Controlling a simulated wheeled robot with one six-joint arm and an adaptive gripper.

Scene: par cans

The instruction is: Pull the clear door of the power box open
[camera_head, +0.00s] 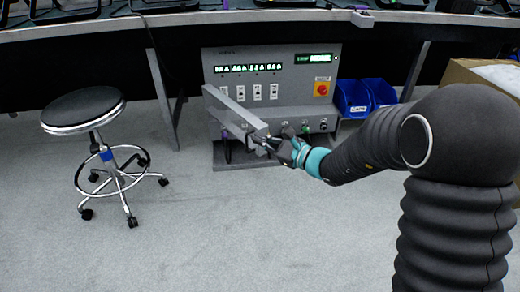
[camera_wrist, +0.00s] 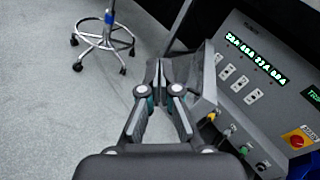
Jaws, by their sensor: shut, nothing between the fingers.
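The power box (camera_head: 280,68) is a grey cabinet with green lit readouts, white switches and a red knob on a yellow plate. Its door (camera_head: 236,112) shows as a greyish panel standing out from the box's lower left front, tilted toward me, so it is at least partly open. My gripper (camera_head: 268,143) is at the door's near lower right end. In the wrist view, my gripper (camera_wrist: 160,72) is shut with its fingertips together and nothing between them. The door (camera_wrist: 206,80) is just right of the fingers there; I cannot tell whether they touch.
A round black stool (camera_head: 84,108) on casters stands to the left. Blue bins (camera_head: 364,96) sit right of the box, and a cardboard box (camera_head: 462,74) is at the far right. A desk (camera_head: 110,32) runs behind and above. The floor in front is clear.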

